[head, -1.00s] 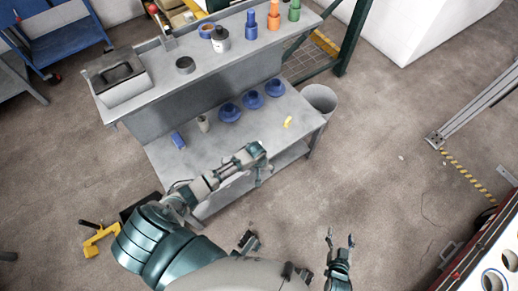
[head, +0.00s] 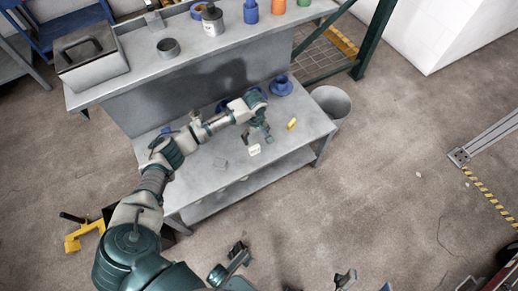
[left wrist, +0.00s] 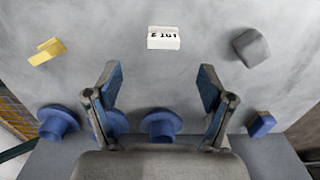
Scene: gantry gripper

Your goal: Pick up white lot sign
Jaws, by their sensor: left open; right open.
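My left gripper (head: 257,134) is above the shelf, just behind the sign in the head view. Its two blue-padded fingers (left wrist: 160,82) are apart with nothing between them. My right gripper (head: 366,283) shows only its separated fingertips at the bottom edge of the head view, away from the bench.
A yellow part (head: 292,124) and a grey block (head: 220,163) lie either side of the sign. Blue round parts (head: 280,86) stand behind, partly hidden by my arm. A blue block (left wrist: 261,124) is nearby. The upper shelf (head: 130,85) overhangs behind; a grey bin (head: 331,101) stands right.

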